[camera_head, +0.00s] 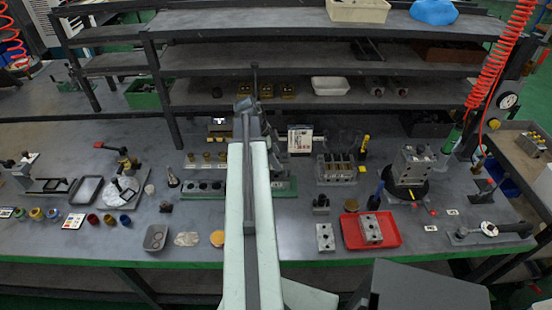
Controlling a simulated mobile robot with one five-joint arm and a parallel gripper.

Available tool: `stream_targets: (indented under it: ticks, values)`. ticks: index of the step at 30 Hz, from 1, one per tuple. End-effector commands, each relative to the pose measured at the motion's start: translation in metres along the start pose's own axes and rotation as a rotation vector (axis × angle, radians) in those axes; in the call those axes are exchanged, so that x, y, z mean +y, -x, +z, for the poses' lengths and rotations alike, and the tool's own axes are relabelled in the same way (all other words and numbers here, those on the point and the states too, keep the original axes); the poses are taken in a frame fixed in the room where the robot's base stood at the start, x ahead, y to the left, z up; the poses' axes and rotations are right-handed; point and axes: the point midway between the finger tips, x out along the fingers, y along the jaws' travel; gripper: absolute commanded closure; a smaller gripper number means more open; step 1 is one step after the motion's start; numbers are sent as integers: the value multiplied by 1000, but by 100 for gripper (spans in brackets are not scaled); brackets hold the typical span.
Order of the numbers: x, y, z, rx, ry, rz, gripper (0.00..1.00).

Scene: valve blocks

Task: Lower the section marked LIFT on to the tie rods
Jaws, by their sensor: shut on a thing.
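My arm reaches up the middle of the picture, and the dark wrist end with my gripper (247,108) is over the back of the bench. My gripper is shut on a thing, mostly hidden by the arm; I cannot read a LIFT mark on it. A green-based fixture (284,187) stands on the bench, its middle hidden behind my arm. I cannot make out tie rods there. A grey block stack (412,165) stands on a round black plate at the right. A grey ported block (370,229) lies in a red tray, and another (325,237) lies left of it.
The red tray (393,241) is near the bench's front edge. Shelves (330,65) rise at the back. A red coiled hose (500,55) hangs at the right.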

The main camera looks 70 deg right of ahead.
Motion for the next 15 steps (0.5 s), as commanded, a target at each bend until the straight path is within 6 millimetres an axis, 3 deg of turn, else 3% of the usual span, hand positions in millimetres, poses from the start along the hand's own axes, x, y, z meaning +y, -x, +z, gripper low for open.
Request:
stream_targets:
  ticks: [15]
  values:
    - [0, -13, 5, 1, 0, 0, 100]
